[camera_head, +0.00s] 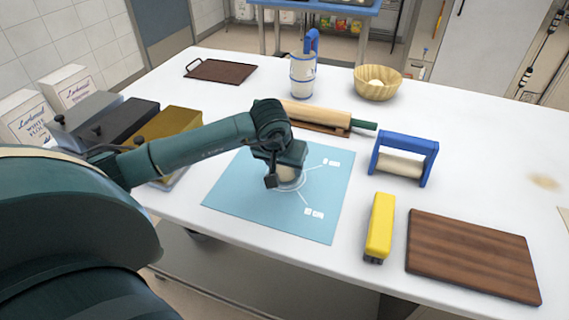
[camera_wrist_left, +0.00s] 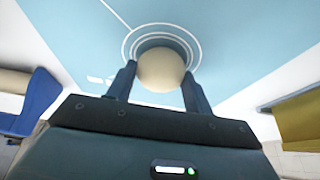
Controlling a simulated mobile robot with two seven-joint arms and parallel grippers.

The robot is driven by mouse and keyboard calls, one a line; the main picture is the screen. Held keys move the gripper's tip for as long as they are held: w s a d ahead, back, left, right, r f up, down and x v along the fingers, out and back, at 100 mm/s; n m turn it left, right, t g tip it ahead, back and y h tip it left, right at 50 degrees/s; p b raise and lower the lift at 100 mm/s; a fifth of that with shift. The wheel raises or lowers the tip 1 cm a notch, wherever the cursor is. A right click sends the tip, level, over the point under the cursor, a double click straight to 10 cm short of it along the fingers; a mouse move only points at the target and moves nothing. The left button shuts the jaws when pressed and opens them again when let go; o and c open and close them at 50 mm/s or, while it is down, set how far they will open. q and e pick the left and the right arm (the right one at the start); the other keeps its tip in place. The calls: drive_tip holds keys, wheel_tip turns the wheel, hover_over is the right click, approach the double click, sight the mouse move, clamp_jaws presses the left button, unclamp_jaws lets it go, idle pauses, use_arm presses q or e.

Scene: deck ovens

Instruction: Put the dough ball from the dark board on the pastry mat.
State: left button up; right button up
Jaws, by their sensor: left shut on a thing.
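The dough ball (camera_wrist_left: 161,70) is pale and round, between the two fingers of my left gripper (camera_wrist_left: 158,82) in the left wrist view. My left gripper also shows in the head view (camera_head: 286,180), low over the blue pastry mat (camera_head: 240,192), shut on the ball. The ball (camera_head: 288,174) is mostly hidden there by the gripper. It is over the printed circle on the mat; I cannot tell whether it touches the mat. The dark board (camera_head: 222,70) at the back left is bare. My right gripper is not in view.
A rolling pin (camera_head: 318,113) lies behind the mat. A blue-framed roller (camera_head: 402,160), a yellow tool (camera_head: 380,228) and a brown striped board (camera_head: 472,254) are to the right. Lidded bins (camera_head: 118,122) stand left. A basket (camera_head: 377,83) and a blue-white jug (camera_head: 303,76) stand behind.

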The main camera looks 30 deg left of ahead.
use_arm(q)
drive_tip(key=shift+f+b, duration=0.2)
drive_tip(key=shift+b, duration=0.15)
drive_tip(key=o, duration=1.1)
drive_tip(key=shift+r, duration=0.1)
drive_tip(key=shift+r+p, duration=0.25)
drive_tip(key=shift+p, duration=0.15)
drive_tip(key=shift+d+r, duration=0.1)
drive_tip(key=shift+r, duration=0.2)
drive_tip(key=v, duration=1.1)
drive_tip(key=shift+s+r+b, duration=0.15)
drive_tip(key=shift+s+b, duration=0.05)
drive_tip(key=shift+b, duration=0.2)
